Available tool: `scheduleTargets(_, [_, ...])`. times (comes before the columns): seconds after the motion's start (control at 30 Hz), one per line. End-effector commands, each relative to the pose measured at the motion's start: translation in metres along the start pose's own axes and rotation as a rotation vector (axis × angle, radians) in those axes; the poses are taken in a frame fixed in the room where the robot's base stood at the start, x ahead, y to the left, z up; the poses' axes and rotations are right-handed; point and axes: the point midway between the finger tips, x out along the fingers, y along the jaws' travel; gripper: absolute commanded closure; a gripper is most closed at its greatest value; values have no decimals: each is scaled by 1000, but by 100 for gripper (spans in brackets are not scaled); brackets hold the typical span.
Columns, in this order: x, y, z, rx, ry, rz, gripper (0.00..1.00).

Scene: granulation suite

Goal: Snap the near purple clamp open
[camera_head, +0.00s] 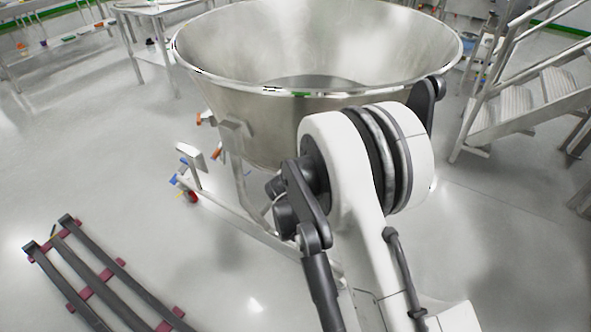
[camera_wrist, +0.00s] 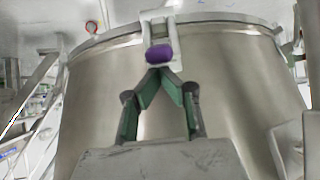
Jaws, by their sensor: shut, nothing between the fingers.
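The purple clamp (camera_wrist: 159,54) shows in the wrist view, a purple grip at the lower end of a pale metal bracket near the rim of the large steel bowl (camera_wrist: 95,100). My gripper (camera_wrist: 160,72) is just below it, its green-padded fingers drawn together at the tips with nothing between them. The tips are right at the underside of the purple grip in the picture; I cannot tell whether they touch it. In the head view the bowl (camera_head: 225,110) stands ahead, while my arm hides the clamp and the gripper.
A wheeled frame (camera_head: 190,165) carries the bowl. Metal stairs (camera_head: 525,100) stand at the right and a steel table (camera_head: 150,10) behind at the left. A dark slatted rack (camera_head: 95,280) lies on the floor at lower left. The floor between is open.

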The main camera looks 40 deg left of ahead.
Motion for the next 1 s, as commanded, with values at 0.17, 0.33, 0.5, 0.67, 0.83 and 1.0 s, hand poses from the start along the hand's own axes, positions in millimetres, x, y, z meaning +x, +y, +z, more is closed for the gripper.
scheduleTargets(0.17, [1,0,5,0,0,0,100])
scheduleTargets(0.33, [1,0,5,0,0,0,100])
scheduleTargets(0.5, [1,0,5,0,0,0,100])
scheduleTargets(0.67, [1,0,7,0,0,0,100])
scheduleTargets(0.83, [1,0,10,0,0,0,100])
scheduleTargets(1.0, [2,0,16,0,0,0,100])
